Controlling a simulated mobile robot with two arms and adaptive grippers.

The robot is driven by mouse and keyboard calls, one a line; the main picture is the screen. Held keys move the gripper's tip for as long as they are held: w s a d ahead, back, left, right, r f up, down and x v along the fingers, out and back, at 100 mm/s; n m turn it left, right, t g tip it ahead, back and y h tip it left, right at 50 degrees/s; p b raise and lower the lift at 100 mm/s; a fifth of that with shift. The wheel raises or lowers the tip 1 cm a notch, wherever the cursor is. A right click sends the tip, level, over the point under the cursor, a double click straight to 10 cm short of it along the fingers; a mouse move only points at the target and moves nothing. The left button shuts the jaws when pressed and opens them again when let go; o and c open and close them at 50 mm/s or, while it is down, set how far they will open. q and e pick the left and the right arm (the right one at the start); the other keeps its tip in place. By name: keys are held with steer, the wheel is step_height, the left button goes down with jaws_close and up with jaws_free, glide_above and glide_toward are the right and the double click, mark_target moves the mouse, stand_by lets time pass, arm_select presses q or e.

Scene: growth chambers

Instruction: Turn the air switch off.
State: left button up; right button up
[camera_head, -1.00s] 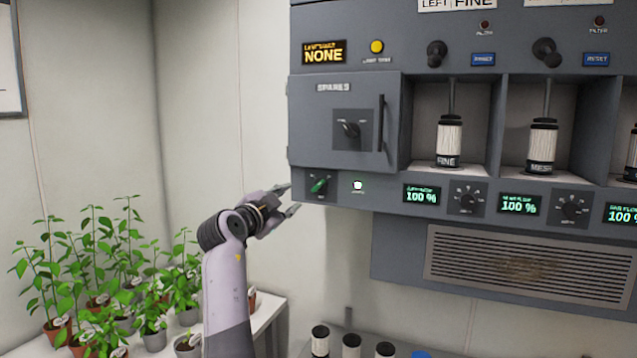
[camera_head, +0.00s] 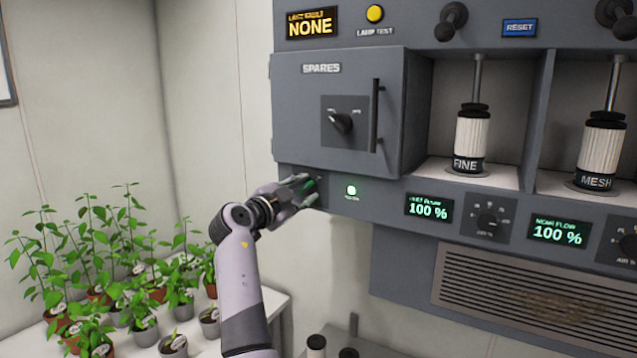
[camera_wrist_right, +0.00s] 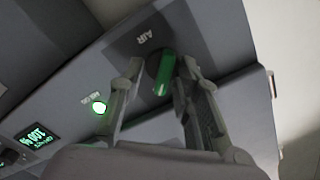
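The air switch is a green knob (camera_wrist_right: 164,78) on a round dark base below the word AIR in the right wrist view. In the head view only a bit of its green shows behind my fingers. My right gripper (camera_wrist_right: 161,68) is open, with one finger on each side of the knob. The right finger is close to the knob or touching it, and a gap shows at the left finger. In the head view my right gripper (camera_head: 308,187) is at the panel's lower left corner. The lamp beside the switch (camera_head: 351,190) glows green. My left gripper is not in view.
The SPARES door (camera_head: 340,100) with its dark handle is shut above the switch. Flow displays (camera_head: 429,207) reading 100 % and dials (camera_head: 488,220) lie to the right. Potted plants (camera_head: 110,285) stand on a white table at lower left.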

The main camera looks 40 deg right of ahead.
steer(key=shift+d, duration=0.1)
steer(key=shift+w+a+r, duration=0.1)
steer(key=shift+a+r, duration=0.05)
steer(key=shift+a, duration=0.05)
jaws_close()
stand_by(0.3)
